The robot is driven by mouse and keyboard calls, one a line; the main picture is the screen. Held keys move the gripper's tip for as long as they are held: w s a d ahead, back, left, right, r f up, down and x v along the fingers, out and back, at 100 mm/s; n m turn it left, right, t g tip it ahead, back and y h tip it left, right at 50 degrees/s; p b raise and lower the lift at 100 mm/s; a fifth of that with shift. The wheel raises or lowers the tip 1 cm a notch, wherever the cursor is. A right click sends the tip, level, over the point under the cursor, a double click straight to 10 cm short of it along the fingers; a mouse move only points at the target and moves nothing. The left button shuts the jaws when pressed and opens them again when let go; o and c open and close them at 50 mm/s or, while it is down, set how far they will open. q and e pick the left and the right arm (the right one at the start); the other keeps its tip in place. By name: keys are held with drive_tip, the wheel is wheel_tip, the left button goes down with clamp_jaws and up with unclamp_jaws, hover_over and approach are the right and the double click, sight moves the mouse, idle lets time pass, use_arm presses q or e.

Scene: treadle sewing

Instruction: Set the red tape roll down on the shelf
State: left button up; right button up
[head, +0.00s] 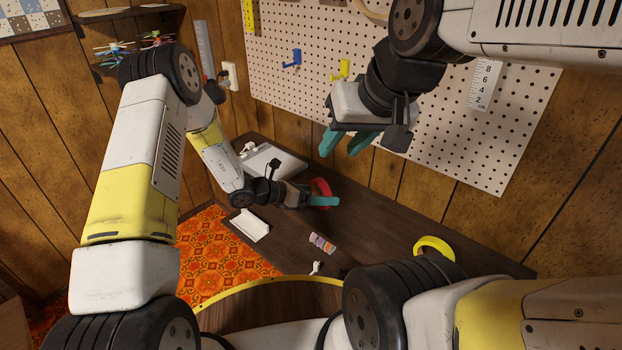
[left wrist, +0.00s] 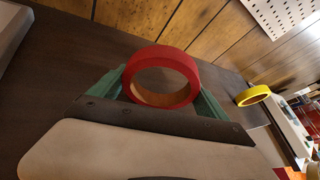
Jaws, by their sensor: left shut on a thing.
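The red tape roll (head: 321,186) is in my left gripper (head: 325,200), over the dark brown tabletop in the head view. In the left wrist view the roll (left wrist: 165,54) sits upright like a ring between the green fingers, which are shut on it. I cannot tell whether it touches the tabletop. A dark wall shelf (head: 128,13) is at the top left of the head view, far from the left gripper. My right gripper (head: 347,142) hangs in front of the pegboard, its green fingers apart and empty.
The dark tabletop (head: 385,212) runs along the wood wall. On it are a yellow tape roll (head: 434,244), a striped small object (head: 322,243), a white tray (head: 250,225) and a grey-white flat case (head: 270,162). Small colourful items (head: 112,50) sit near the shelf, beside my left arm.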

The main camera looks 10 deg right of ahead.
use_arm(q)
drive_tip(key=shift+f, duration=0.25)
drive_tip(key=o, duration=1.2)
drive_tip(key=shift+c, duration=0.2)
drive_tip(key=shift+v, duration=3.85)
